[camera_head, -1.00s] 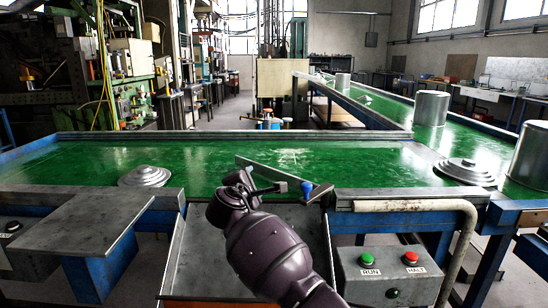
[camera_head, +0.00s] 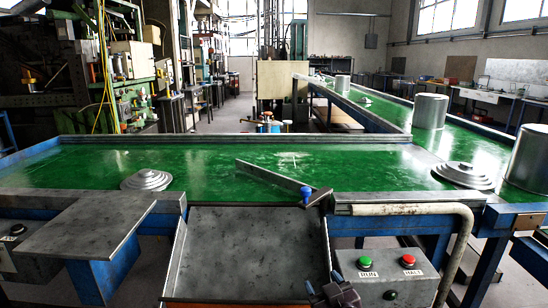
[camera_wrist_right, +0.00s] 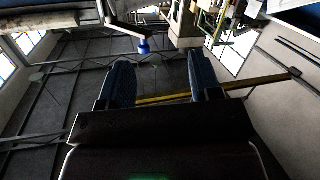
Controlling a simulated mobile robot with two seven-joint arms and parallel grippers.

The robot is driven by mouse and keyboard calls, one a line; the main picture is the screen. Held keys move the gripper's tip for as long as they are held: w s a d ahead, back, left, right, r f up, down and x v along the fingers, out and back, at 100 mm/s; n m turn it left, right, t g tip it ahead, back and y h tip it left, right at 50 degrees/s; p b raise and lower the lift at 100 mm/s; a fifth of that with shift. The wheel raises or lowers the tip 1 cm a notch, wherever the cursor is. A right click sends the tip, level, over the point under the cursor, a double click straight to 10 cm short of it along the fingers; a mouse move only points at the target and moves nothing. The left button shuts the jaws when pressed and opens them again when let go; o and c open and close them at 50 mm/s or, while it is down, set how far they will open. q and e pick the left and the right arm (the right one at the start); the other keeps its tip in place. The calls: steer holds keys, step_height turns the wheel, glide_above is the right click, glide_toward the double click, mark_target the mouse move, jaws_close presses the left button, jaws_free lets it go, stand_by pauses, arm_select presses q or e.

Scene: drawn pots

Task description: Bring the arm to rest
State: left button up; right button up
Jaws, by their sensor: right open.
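My right gripper (camera_head: 335,292) is low at the bottom edge of the head view, left of the button box and in front of the grey tray. My left gripper is not in view.
A control box (camera_head: 388,278) has a green and a red button. The diverter bar (camera_head: 270,175) with a blue knob (camera_head: 306,193) slants over the green belt (camera_head: 215,165). A lid (camera_head: 146,180) and several metal pots (camera_head: 430,110) stand on the belts. The grey tray (camera_head: 245,250) is empty.

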steer(key=s+d+f+m+g+h, duration=0.1)
steer(key=s+d+f, duration=0.4)
steer(key=s, duration=0.5)
steer(key=s+d+f+m+g+h+p, duration=0.1)
steer(key=s+d+f, duration=0.4)
steer(key=s, duration=0.6)
steer(key=s+d+f+m+g+h, duration=0.1)
steer(key=s+d+f+m+g, duration=0.1)
steer(key=s+d+f, duration=0.4)
steer(key=s+f+g, duration=0.1)
steer(key=s, duration=0.3)
steer(key=shift+s+f+h, duration=0.15)
steer(key=shift+s+h, duration=0.25)
